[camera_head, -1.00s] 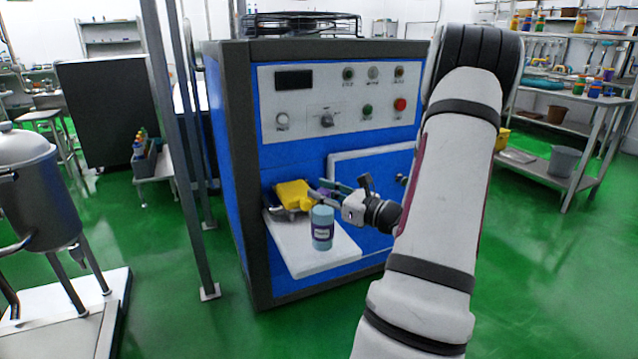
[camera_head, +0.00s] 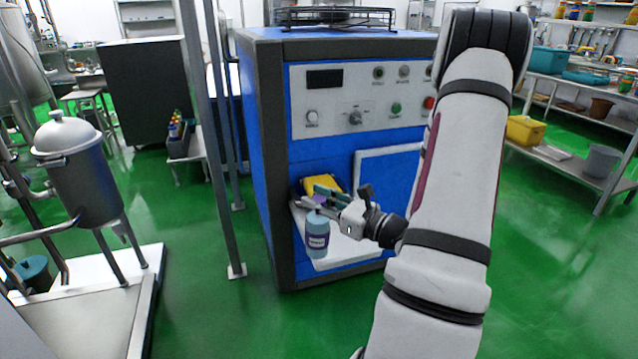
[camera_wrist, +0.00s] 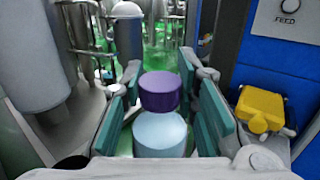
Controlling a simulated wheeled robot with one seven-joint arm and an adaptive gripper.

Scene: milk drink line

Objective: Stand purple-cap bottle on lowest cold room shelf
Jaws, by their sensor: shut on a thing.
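The purple-cap bottle (camera_head: 317,238) has a pale blue body with a dark label. It is upright in front of the left part of a white ledge on the blue machine. My gripper (camera_head: 322,197) is shut on it near the top, with the fingers partly hiding the cap in the head view. In the wrist view the purple cap (camera_wrist: 160,92) and pale blue shoulder (camera_wrist: 160,133) sit between the teal finger pads. I cannot make out a cold room shelf in these views.
The blue machine (camera_head: 270,160) with knobs and buttons stands close by. A yellow object (camera_head: 318,183) lies on its white ledge (camera_head: 345,250). A grey post (camera_head: 212,140) stands left of the machine. A steel tank (camera_head: 82,180) is further left. Green floor lies open between.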

